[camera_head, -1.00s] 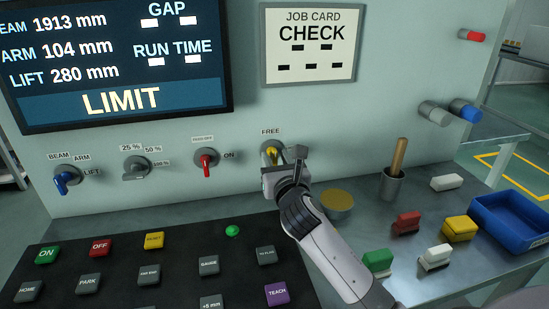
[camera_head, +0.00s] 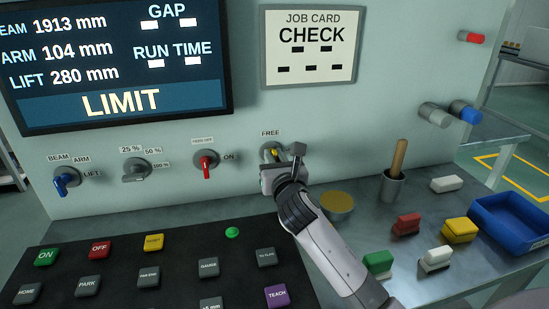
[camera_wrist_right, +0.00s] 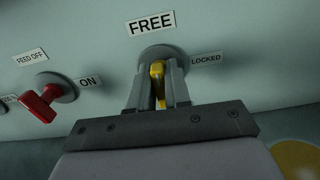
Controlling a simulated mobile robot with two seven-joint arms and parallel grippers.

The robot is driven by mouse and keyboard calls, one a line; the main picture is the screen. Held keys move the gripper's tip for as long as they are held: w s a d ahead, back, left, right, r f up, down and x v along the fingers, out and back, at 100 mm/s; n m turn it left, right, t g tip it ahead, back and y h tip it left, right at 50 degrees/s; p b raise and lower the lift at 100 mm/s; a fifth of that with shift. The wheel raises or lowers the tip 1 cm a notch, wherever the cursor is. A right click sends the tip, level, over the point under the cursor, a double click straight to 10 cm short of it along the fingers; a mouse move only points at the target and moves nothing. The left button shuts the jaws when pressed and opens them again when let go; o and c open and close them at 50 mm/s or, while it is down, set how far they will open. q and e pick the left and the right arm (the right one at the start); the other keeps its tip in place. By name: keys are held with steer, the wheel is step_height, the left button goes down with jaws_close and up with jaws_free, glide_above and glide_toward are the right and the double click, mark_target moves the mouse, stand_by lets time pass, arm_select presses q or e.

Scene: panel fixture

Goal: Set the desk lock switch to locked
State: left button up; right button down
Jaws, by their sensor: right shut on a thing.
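The desk lock switch is a yellow lever (camera_wrist_right: 157,70) on a round grey base (camera_wrist_right: 163,52) on the panel wall. In the wrist view the FREE label (camera_wrist_right: 150,24) is above it and the LOCKED label (camera_wrist_right: 206,59) is to its right. The lever points roughly up and down, slightly tilted. My right gripper (camera_wrist_right: 158,85) is shut on the lever, one finger on each side. In the head view my right gripper (camera_head: 277,158) covers most of the switch and the LOCKED label. My left gripper is not in view.
A red FEED switch (camera_head: 206,162) is just left of the lock switch. The black button desk (camera_head: 190,265) lies below. A brass-topped round knob (camera_head: 337,204), a cup with a wooden handle (camera_head: 393,185), several coloured blocks and a blue tray (camera_head: 510,225) are to the right.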

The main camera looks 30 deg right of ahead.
steer(key=m+p, duration=0.1)
steer(key=m, duration=0.2)
steer(key=shift+p, duration=0.35)
steer(key=m, duration=0.3)
steer(key=shift+d+p, duration=0.1)
steer(key=shift+p, duration=0.25)
steer(key=shift+f+m, duration=0.1)
steer(key=shift+m, duration=0.8)
steer(key=m, duration=0.3)
steer(key=shift+f+m, duration=0.1)
steer(key=shift+m, duration=0.2)
steer(key=m, duration=0.6)
steer(key=shift+d+f, duration=0.1)
steer(key=shift+f, duration=0.05)
steer(key=shift+m, duration=0.3)
steer(key=c, duration=1.2)
jaws_free()
steer(key=shift+o, duration=0.2)
steer(key=shift+s, duration=0.1)
